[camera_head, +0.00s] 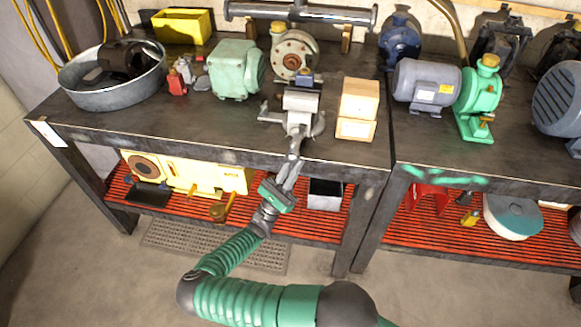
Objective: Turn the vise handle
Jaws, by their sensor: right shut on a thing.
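The grey metal vise (300,106) is mounted at the front edge of the dark workbench (230,139), near the middle of the view. Its handle is at the front below the jaws, small and mostly covered by my gripper. My right gripper (291,168) reaches up from below at the bench's front edge. Its fingers are shut on the vise handle, right under the vise body. The exact angle of the handle is hard to tell. My left gripper is not in view.
Wooden blocks (357,105) stand just right of the vise. A mint-green motor (234,70) and a round metal tub (112,90) are to the left. A grey motor (426,84) and a green pump (478,103) are on the right bench. A red slatted shelf (322,222) lies below.

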